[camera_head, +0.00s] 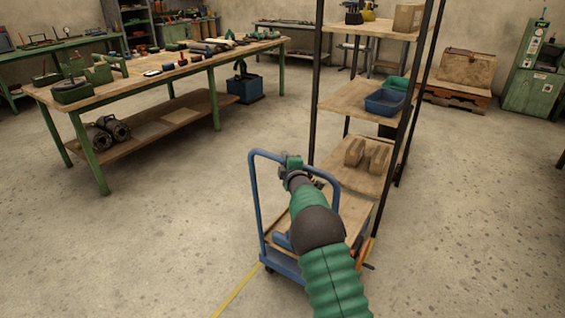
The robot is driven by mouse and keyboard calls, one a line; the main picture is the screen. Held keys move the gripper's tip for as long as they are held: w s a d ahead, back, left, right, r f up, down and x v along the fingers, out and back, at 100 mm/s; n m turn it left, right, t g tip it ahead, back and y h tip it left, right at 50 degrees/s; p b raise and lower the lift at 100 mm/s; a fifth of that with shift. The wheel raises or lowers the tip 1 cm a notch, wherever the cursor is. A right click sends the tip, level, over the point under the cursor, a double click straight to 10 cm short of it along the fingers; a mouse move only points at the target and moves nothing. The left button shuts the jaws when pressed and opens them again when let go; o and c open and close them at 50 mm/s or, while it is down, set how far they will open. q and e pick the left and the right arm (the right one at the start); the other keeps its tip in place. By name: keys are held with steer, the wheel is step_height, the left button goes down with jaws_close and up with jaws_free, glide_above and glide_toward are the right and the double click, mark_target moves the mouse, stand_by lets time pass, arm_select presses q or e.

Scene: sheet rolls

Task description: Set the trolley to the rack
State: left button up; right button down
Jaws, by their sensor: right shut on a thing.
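The blue trolley (255,205) stands on the floor at the near end of the rack, with its upright push handle towards the left. Its wooden deck (356,214) is partly hidden behind my right arm. The rack (317,80) has dark posts and wooden shelves. The trolley overlaps the rack's near lower end in the picture; I cannot tell whether they touch. My right gripper (291,165) is shut on the trolley's handle, at its top bar. Its fingers are small and partly hidden. My left gripper is not in view.
A green-legged workbench (190,62) with tools stands at the left. A blue bin (385,102) and wooden blocks (366,154) lie on the rack's shelves. A yellow line (237,290) runs along the floor by the trolley.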

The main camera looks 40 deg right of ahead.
steer(key=shift+d+f, duration=0.1)
steer(key=shift+d, duration=0.85)
steer(key=c, duration=1.6)
jaws_free()
steer(key=shift+o, duration=1.2)
steer(key=shift+d, duration=0.1)
steer(key=shift+o, duration=0.8)
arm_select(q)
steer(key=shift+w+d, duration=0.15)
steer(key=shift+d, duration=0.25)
arm_select(e)
steer(key=shift+w, duration=0.1)
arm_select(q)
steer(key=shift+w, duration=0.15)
arm_select(e)
steer(key=shift+a+f, duration=0.1)
steer(key=shift+a, duration=0.1)
